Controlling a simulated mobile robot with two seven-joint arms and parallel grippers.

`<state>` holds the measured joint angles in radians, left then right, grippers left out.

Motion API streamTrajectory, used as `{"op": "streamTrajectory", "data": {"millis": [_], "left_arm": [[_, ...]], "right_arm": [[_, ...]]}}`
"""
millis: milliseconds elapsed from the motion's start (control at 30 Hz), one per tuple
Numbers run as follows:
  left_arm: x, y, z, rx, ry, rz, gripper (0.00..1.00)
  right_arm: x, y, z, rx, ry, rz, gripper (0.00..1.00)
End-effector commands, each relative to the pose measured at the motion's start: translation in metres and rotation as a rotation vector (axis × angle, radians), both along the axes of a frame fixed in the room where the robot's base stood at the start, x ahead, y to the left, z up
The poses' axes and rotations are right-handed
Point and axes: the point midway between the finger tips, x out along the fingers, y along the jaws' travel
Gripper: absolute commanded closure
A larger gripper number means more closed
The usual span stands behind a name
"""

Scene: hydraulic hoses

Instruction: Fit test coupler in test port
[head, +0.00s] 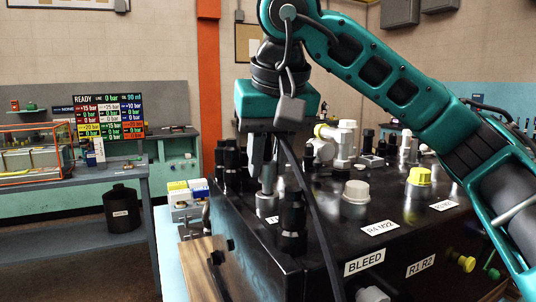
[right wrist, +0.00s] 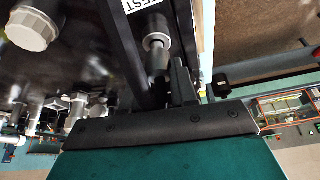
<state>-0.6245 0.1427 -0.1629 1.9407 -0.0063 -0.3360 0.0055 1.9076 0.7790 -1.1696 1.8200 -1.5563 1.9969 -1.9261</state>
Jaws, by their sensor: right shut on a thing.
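My right gripper (head: 264,160) comes down from above onto the left part of the black manifold block (head: 335,225). It is shut on a slim grey fitting, which I take for the test coupler (head: 267,180); the fingers hide part of it. In the right wrist view, my fingers (right wrist: 170,88) are close around the dark end of the coupler (right wrist: 157,60). A round port with a bright metal ring (right wrist: 154,41) lies in line with it, beside a TEST label (right wrist: 138,4). I cannot tell whether coupler and port touch or are seated. My left gripper is not in view.
A dark hose (head: 316,215) runs down in front of the block. Black fittings (head: 292,215) stand close to the gripper. A bench with a status display (head: 110,117) is at the back left.

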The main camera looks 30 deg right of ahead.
Motion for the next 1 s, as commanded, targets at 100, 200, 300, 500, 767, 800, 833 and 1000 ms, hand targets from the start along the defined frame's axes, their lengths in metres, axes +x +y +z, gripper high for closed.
{"op": "streamTrajectory", "data": {"millis": [100, 200, 300, 500, 767, 800, 833, 1000], "left_arm": [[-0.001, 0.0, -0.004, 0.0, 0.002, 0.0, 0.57], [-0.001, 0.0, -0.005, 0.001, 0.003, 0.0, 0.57], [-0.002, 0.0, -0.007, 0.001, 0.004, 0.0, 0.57], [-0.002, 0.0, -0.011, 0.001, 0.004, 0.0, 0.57], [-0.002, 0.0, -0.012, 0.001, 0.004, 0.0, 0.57], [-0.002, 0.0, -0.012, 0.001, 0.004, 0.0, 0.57], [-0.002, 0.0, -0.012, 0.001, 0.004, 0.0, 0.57], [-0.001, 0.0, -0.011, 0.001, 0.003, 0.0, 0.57]], "right_arm": [[0.0, 0.0, -0.004, 0.0, 0.0, -0.001, 1.0], [0.0, 0.0, -0.006, 0.0, -0.001, -0.001, 1.0], [0.0, 0.0, -0.009, 0.0, -0.001, -0.001, 1.0], [0.0, 0.0, -0.014, 0.0, -0.001, -0.001, 1.0], [0.0, 0.0, -0.016, 0.001, -0.002, 0.0, 0.62], [0.0, 0.0, -0.016, 0.0, -0.001, 0.0, 0.58], [0.0, 0.0, -0.016, 0.0, -0.001, 0.0, 0.55], [0.0, 0.0, -0.016, 0.0, -0.001, 0.0, 0.43]]}}
